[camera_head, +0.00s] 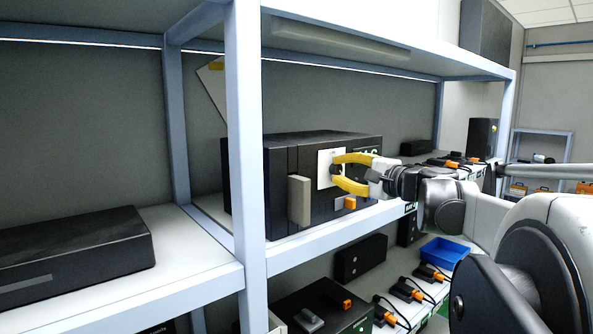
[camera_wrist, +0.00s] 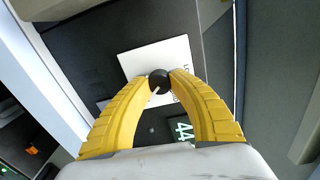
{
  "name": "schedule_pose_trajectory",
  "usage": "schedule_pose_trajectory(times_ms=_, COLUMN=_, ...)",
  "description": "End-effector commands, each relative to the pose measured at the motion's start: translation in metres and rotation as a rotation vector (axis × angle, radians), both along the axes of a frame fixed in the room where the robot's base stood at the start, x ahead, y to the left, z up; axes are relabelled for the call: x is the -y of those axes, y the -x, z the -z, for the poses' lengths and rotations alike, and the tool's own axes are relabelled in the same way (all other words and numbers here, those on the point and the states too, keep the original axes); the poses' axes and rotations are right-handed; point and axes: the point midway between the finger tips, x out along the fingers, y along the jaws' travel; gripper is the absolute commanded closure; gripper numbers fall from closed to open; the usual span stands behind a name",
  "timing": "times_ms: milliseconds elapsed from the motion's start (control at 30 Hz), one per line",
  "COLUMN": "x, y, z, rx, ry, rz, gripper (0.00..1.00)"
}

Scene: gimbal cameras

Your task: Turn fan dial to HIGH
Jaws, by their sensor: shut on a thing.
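The fan dial (camera_wrist: 160,79) is a round black knob with a pale pointer mark, set on a white label plate. The white plate (camera_head: 324,159) is on the front of a black box (camera_head: 310,212) on the shelf. My gripper (camera_head: 334,169) has yellow fingers that reach the plate from the right. In the wrist view my gripper (camera_wrist: 161,80) is shut on the dial, one fingertip at each side. Some lettering on the plate shows, partly hidden by the fingers, so I cannot read the dial's setting.
A pale upright handle (camera_head: 299,201) stands out left of the plate. An orange part (camera_head: 349,203) sits below it. A shelf post (camera_head: 246,150) rises in front on the left. The lower shelf holds a blue bin (camera_head: 445,251) and several dark devices with orange parts.

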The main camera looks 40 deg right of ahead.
Motion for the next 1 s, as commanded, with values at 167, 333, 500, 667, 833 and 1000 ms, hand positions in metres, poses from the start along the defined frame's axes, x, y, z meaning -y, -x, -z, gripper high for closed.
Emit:
schedule_pose_trajectory(times_ms=167, x=0.0, y=0.0, z=-0.001, rx=0.001, ry=0.0, rz=0.001, gripper=0.5)
schedule_pose_trajectory(times_ms=333, x=0.0, y=0.0, z=0.0, rx=0.001, ry=0.0, rz=0.0, gripper=0.5)
schedule_pose_trajectory(times_ms=500, x=0.001, y=0.009, z=-0.001, rx=0.001, ry=0.0, rz=0.002, gripper=0.5)
schedule_pose_trajectory(times_ms=667, x=0.004, y=0.04, z=-0.002, rx=0.001, ry=0.0, rz=0.005, gripper=0.5)
schedule_pose_trajectory(times_ms=833, x=0.007, y=0.079, z=-0.003, rx=0.0, ry=0.0, rz=0.006, gripper=0.5)
schedule_pose_trajectory(times_ms=1000, x=0.009, y=0.107, z=-0.004, rx=0.001, ry=0.0, rz=0.004, gripper=0.5)
